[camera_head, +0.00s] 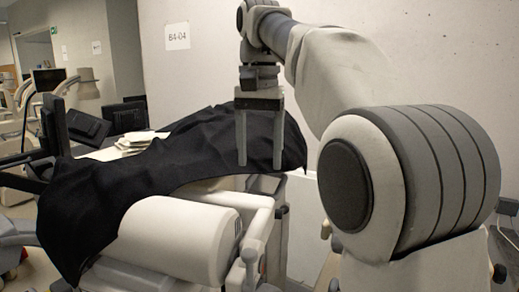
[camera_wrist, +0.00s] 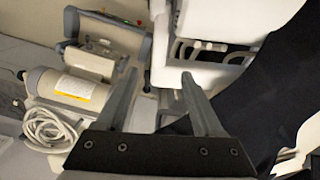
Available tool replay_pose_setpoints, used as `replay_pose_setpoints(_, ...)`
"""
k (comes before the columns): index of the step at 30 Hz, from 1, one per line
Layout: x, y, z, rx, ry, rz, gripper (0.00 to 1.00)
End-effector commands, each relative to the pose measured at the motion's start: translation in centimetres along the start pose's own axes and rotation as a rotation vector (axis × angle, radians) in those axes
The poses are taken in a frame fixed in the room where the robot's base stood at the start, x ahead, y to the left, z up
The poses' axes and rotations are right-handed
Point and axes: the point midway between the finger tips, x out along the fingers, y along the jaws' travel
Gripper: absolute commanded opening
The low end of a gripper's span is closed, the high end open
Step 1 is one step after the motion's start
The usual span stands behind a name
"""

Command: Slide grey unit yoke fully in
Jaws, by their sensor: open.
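My gripper (camera_head: 260,164) points down with its two fingers apart and nothing between them. It hangs in front of the black cover, above the covered cart. In the wrist view my gripper's fingers (camera_wrist: 159,77) are spread. A light grey bar frame (camera_head: 257,238) stands at the right end of a white cylinder (camera_head: 172,238); it may be the yoke. The wrist view shows a grey U-shaped frame (camera_wrist: 108,31) at upper left, apart from the fingers. I cannot tell which one is the yoke or how far in it sits.
The black cover (camera_head: 195,150) drapes over the cart; it also lies at right in the wrist view (camera_wrist: 270,95). A labelled cylinder (camera_wrist: 75,88) and coiled hose (camera_wrist: 47,130) are at left. Papers (camera_head: 130,145) and dark screens (camera_head: 88,125) stand behind. A wall closes the back.

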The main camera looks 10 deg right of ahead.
Motion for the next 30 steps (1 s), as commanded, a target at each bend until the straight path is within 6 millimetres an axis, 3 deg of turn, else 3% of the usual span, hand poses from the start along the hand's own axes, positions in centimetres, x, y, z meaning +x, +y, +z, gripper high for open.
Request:
replay_pose_setpoints(19,-0.4,0.1,0.3,0.001,0.002,-0.001,0.69)
replay_pose_setpoints(23,0.8,0.1,0.4,0.0,0.001,0.0,0.69)
replay_pose_setpoints(30,4.8,0.1,0.4,0.0,0.0,0.001,0.69)
